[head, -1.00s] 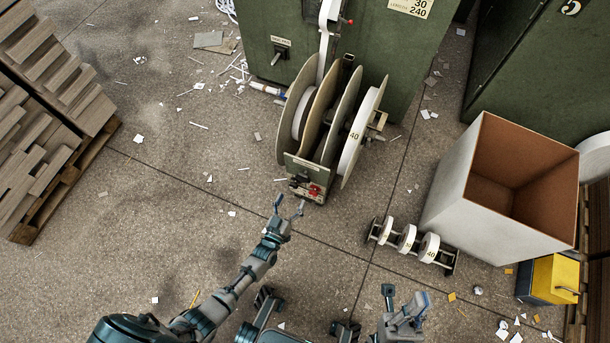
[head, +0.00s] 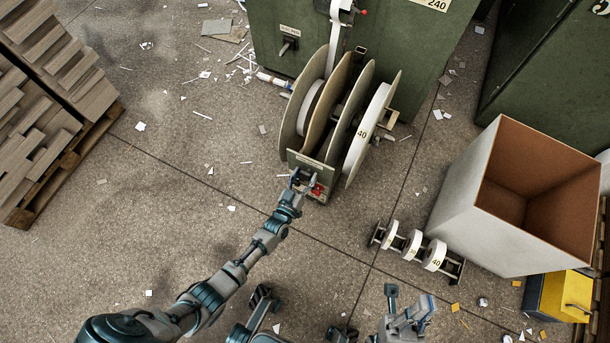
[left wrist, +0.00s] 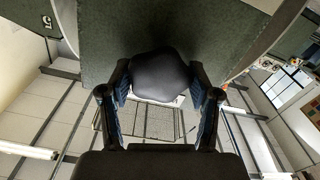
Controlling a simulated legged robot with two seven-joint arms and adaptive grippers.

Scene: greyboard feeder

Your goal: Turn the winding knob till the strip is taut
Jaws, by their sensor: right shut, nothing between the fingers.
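The winding knob (left wrist: 160,78) is dark and rounded in the left wrist view, between the two fingers of my left gripper (left wrist: 160,90). The fingers stand apart at its sides; whether they press on it is unclear. In the head view my left gripper (head: 299,181) is at the front panel of the reel stand (head: 297,161) and largely hides the knob. A red part (head: 317,189) shows just right of it. The white strip (head: 334,45) runs from the green machine down to the reels; its tension is hard to judge. My right gripper (head: 408,303) is shut and empty, low in the picture.
The green machine (head: 395,50) stands behind the reels. A small rack (head: 453,268) with white rolls and a large open box (head: 455,205) are to the right. Wooden boards (head: 35,130) are stacked at left. The floor between is open, with scattered paper scraps.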

